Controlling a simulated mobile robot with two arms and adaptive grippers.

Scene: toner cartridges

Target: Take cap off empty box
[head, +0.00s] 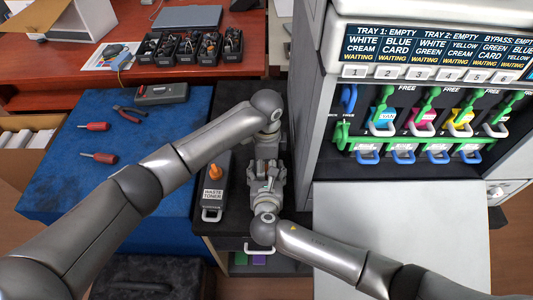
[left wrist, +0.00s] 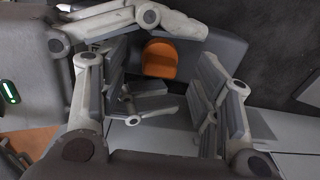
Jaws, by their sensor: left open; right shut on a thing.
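My left gripper (head: 266,172) reaches down beside the printer in the head view. In the left wrist view its fingers (left wrist: 165,110) are open, with an orange cap (left wrist: 160,60) lying beyond and between them, apart from both. The cap sits on a dark grey box (left wrist: 215,48). My right gripper (head: 267,192) comes in from the lower right, its fingers close to the left gripper. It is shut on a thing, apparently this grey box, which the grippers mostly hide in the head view. Another grey box (head: 211,197), labelled WASTE TONER, stands to the left with an orange cap (head: 215,172) on it.
The printer (head: 302,110) with its coloured toner slots (head: 425,118) stands close on the right. A blue mat (head: 60,170) on the left holds red screwdrivers (head: 98,157) and pliers (head: 128,112). Black bins (head: 190,48) stand at the back. A white surface (head: 400,225) lies front right.

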